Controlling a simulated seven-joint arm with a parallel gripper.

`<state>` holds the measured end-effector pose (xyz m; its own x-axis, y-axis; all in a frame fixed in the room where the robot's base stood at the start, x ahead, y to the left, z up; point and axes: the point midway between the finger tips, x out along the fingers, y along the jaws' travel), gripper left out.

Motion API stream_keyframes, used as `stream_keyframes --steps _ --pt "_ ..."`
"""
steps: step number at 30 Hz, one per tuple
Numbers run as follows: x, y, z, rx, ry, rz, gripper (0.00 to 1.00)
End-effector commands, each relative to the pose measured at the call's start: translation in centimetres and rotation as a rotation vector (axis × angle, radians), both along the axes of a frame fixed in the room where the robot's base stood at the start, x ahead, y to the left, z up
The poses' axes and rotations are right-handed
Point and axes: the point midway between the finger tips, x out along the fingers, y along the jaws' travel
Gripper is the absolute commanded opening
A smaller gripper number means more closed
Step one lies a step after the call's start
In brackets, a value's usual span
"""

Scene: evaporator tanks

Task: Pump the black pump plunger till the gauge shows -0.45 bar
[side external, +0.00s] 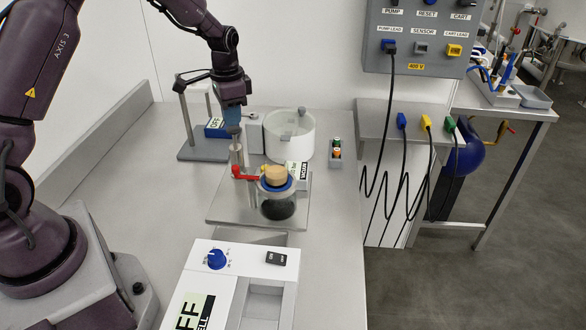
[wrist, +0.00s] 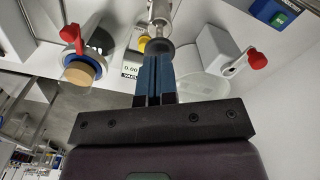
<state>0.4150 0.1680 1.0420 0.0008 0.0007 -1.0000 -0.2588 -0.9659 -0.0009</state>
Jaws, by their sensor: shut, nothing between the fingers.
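My gripper (side external: 233,128) points down, its blue fingers shut with nothing between them. It is directly above the upright metal pump (side external: 238,157) on the steel base plate. In the wrist view the fingertips (wrist: 155,58) lie at the pump's dark round plunger knob (wrist: 157,47); I cannot tell whether they touch it. The gauge (wrist: 131,70) reads 0.00, with a partly hidden vacuum label below it. It also shows, turned and unreadable, in the side external view (side external: 298,174). A glass vessel (side external: 278,208) with a blue collar and cork-coloured stopper (side external: 276,174) stands beside the pump.
A white console with a blue knob (side external: 216,259) is in front. The bench right of the plate is mostly clear.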

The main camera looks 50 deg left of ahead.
Motion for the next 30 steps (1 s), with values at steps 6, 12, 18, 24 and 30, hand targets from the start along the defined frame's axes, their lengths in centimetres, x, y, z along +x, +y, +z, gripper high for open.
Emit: stream_keyframes --steps 6,12,18,24,30 --pt "-0.1 0.0 -1.1 -0.001 0.002 0.0 0.0" --pt "-0.1 0.0 -2.0 -0.001 0.002 0.0 0.0" --pt "0.0 0.0 -2.9 -0.001 0.002 0.0 0.0" --pt "-0.1 -0.1 -3.8 -0.002 0.003 0.0 0.0" --pt "-0.1 0.0 -4.7 -0.002 0.003 0.0 0.0"
